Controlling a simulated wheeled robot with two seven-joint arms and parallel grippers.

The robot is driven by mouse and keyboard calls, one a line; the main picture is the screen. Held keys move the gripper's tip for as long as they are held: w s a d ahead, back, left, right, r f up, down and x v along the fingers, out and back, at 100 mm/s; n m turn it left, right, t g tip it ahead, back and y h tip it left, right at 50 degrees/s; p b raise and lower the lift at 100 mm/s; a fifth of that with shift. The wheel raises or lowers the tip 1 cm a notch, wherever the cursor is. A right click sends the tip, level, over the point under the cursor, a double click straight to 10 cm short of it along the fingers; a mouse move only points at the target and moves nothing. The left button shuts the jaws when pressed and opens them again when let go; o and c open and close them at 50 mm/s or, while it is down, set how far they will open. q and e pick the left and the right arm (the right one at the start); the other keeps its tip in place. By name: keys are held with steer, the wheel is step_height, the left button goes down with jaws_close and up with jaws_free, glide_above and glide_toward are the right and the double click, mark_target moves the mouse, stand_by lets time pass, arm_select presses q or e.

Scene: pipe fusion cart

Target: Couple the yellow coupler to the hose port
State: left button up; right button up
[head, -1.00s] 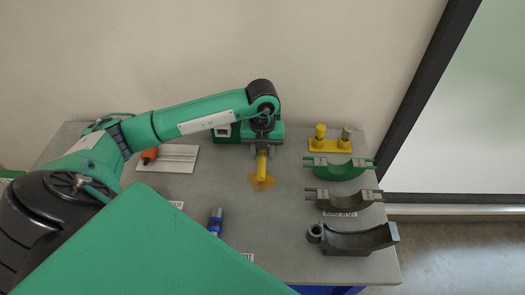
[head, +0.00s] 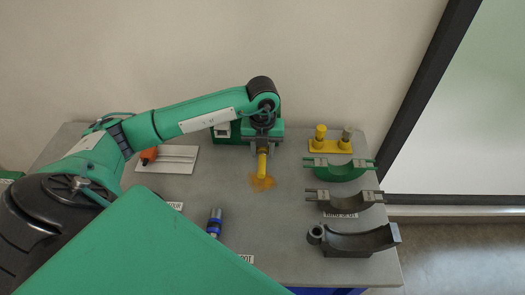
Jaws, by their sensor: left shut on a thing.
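The yellow coupler (head: 262,166) is a short yellow cylinder that shows below my left gripper (head: 263,146), near the back middle of the table in the head view. My left gripper is shut on it. An orange-brown stain lies on the table by the coupler's near end. A green block (head: 226,131) stands behind and beside my gripper; my wrist covers part of it. I cannot make out the hose port for sure. A blue-banded dark cylinder (head: 214,223) lies on the table nearer to me. My right gripper is not in view.
A yellow stand (head: 330,149) with two upright caps is at the back right. Green (head: 341,173), dark grey (head: 343,202) and black (head: 359,243) curved pieces line the right side. A white plate (head: 178,158) with an orange part lies at left. The table's middle is mostly clear.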

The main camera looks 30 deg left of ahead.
arm_select(q)
steer(key=shift+w+a+b, duration=0.3)
steer(key=shift+w+a, duration=0.1)
steer(key=shift+w, duration=0.25)
steer(key=shift+w+a+b, duration=0.25)
steer(key=shift+w+a, duration=0.1)
steer(key=shift+w, duration=0.3)
steer(key=o, duration=1.2)
steer(key=shift+r, duration=0.3)
step_height(320, 180, up, 13)
steer(key=shift+r+b, duration=0.15)
steer(key=shift+b, duration=1)
